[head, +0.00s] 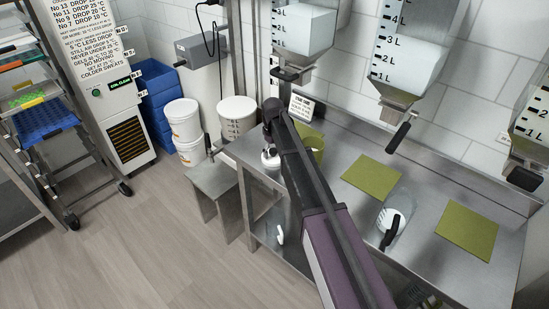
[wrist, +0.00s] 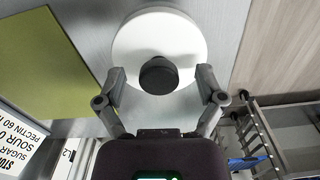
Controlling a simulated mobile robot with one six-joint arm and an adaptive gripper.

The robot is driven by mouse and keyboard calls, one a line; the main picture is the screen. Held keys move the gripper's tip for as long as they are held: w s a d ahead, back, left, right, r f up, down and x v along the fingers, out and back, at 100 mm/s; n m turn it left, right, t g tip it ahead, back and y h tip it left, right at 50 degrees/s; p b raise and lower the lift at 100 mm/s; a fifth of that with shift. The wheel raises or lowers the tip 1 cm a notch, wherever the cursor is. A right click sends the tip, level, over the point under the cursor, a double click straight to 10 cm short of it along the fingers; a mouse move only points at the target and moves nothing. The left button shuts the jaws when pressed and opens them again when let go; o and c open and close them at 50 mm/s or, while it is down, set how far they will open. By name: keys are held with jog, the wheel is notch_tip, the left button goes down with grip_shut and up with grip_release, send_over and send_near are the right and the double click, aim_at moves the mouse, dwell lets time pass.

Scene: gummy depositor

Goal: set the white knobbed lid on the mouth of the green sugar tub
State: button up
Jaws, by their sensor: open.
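The white lid (wrist: 127,45) is a round disc with a dark knob (wrist: 158,75), seen from above in the wrist view. It lies on the grey metal bench top, and a small white part of it (head: 269,162) shows beside my arm in the head view. My gripper (wrist: 161,75) is open, with one finger on each side of the knob and over the lid. I cannot tell whether the fingers touch it. In the head view my arm hides most of this spot.
A green mat (wrist: 48,60) lies beside the lid, near a printed sign (wrist: 18,140). More green mats (head: 370,177) (head: 467,232) and a clear jug (head: 397,205) stand along the bench (head: 345,215). Hoppers (head: 408,60) hang above. White buckets (head: 237,117) stand left of the bench.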

dwell(0.4)
jog(key=c, duration=0.9)
jog(key=shift+r, duration=0.15)
notch_tip(320, 180, up, 3)
jog(key=p, duration=0.2)
jog(key=shift+f+p, duration=0.2)
jog(key=shift+p, duration=0.2)
jog(key=s+d, duration=0.2)
jog(key=s, duration=0.3)
jog(key=s+d+r+p, duration=0.1)
jog(key=s+d, duration=0.1)
jog(key=s, duration=0.3)
jog(key=s+d+r+p, duration=0.1)
jog(key=s+d, duration=0.1)
jog(key=s, duration=0.3)
jog(key=shift+r, duration=0.1)
jog(key=shift+a, duration=0.1)
grip_shut()
